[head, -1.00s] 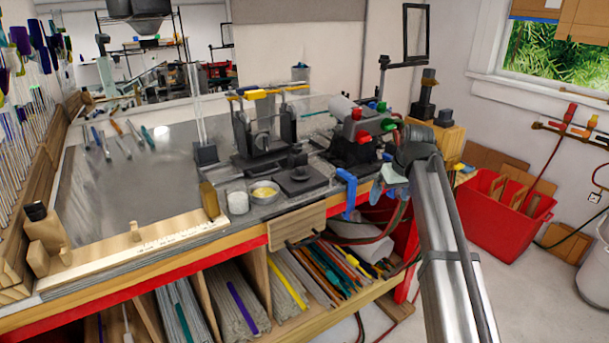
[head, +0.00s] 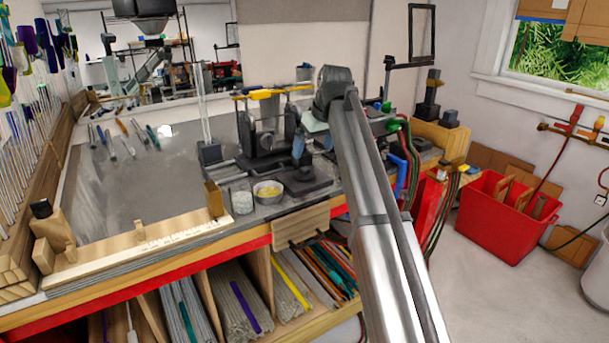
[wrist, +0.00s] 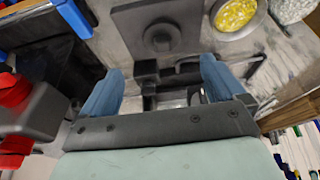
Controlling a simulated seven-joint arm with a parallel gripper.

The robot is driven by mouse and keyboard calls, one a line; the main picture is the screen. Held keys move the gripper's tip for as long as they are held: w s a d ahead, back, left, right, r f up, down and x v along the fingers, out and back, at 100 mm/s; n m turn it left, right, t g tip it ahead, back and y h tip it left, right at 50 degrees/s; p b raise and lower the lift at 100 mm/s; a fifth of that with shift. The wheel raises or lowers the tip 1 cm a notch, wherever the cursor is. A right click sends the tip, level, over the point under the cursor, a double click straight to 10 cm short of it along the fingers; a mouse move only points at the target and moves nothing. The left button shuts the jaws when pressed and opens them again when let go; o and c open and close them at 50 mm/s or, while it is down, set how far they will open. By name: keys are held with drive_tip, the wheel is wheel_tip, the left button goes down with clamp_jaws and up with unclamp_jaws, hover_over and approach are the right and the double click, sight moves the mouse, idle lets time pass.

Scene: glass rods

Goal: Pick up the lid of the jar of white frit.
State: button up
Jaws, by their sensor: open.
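The jar of white frit (head: 242,202) stands near the bench's front edge, behind the wooden rule's right end. It is small and speckled white. Its edge shows at the upper right of the wrist view (wrist: 289,9). I cannot make out a separate lid on it. My gripper (head: 302,150) is open and empty, above the bench to the right of the jar and farther back. In the wrist view its blue fingers (wrist: 158,85) are spread wide, with the jar well outside them. My arm hides part of the bench to the right.
A metal bowl of yellow frit (head: 268,191) stands just right of the jar. A dark square plate with a round knob (wrist: 161,36) lies beyond it, near my gripper. A dark clamp stand (head: 262,130) rises behind. The grey bench top (head: 150,185) at left is largely clear.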

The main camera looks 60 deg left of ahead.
sight(305, 168)
drive_tip(key=x, duration=0.9)
drive_tip(key=shift+s+a+f, duration=0.1)
drive_tip(key=shift+s+f, duration=0.1)
drive_tip(key=shift+f, duration=0.05)
drive_tip(key=c, duration=1.1)
drive_tip(key=shift+r, duration=0.1)
wheel_tip(305, 168, up, 8)
drive_tip(key=shift+f, duration=0.2)
drive_tip(key=s+a+r+n, duration=0.1)
drive_tip(key=s+r, duration=0.1)
drive_tip(key=s, duration=0.6)
drive_tip(key=s+a+r+n, duration=0.1)
drive_tip(key=s+r, duration=0.1)
drive_tip(key=s, duration=0.5)
drive_tip(key=s+d+m, duration=0.2)
drive_tip(key=s+d, duration=0.2)
drive_tip(key=s, duration=0.1)
drive_tip(key=shift+s+d, duration=0.25)
drive_tip(key=shift+s, duration=0.1)
